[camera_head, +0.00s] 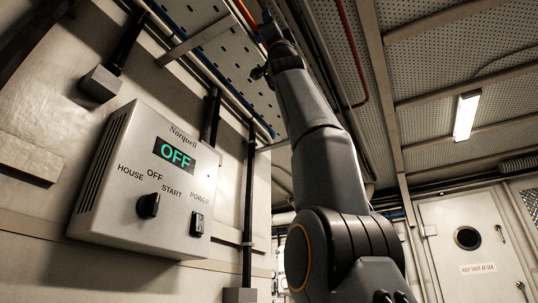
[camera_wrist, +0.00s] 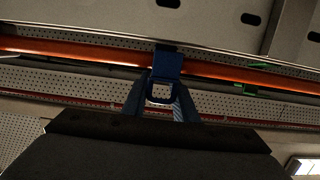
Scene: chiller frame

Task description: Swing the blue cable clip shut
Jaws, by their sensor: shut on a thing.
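The blue cable clip (camera_wrist: 167,64) is in the middle of the wrist view, at an orange cable (camera_wrist: 100,50) that runs across under a metal edge. Its lower part is a blue loop (camera_wrist: 150,98) with a square opening, hanging below the cable. My gripper (camera_wrist: 160,101) reaches up to it, with one dark finger on each side, shut on the loop. In the head view my arm reaches up to the perforated tray, and my gripper (camera_head: 262,72) is small and dark there. The clip cannot be made out in the head view.
A perforated metal tray (camera_head: 215,50) runs overhead, with bars and pipes around it. A control box (camera_head: 145,185) reading OFF is on the left wall. Small green pieces (camera_wrist: 245,90) show on the right in the wrist view. A white door (camera_head: 465,240) stands at right.

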